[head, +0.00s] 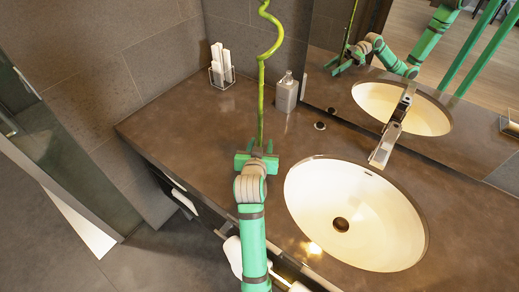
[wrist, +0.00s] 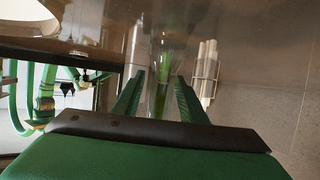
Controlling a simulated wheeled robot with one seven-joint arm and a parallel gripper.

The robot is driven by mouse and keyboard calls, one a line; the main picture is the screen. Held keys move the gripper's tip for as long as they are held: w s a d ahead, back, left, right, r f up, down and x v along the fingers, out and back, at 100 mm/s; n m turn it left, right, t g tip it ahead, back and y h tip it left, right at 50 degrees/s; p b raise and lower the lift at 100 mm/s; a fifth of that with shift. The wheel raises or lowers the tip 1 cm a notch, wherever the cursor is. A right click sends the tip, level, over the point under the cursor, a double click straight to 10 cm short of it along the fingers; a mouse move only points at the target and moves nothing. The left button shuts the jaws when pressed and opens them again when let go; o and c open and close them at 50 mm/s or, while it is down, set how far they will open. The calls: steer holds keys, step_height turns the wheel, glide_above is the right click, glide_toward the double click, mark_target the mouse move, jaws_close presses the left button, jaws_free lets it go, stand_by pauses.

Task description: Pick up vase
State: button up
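The vase is clear glass and holds a tall green stalk (head: 261,100) that curls near its top in the head view. The glass itself is hard to make out there, behind my gripper (head: 257,154). In the wrist view the vase (wrist: 160,95) stands upright, with green stems inside, in line with the gap of my gripper (wrist: 160,77). The two green fingers are spread apart, one on each side of the vase in the picture. I cannot tell whether either finger touches the glass.
A holder with white rolls (head: 221,65) stands at the back left of the brown counter (head: 180,115). A grey soap dispenser (head: 286,92) is behind to the right. An oval sink (head: 345,235) and faucet (head: 391,135) lie to the right, below a mirror.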

jaws_close()
steer(key=shift+r, duration=0.15)
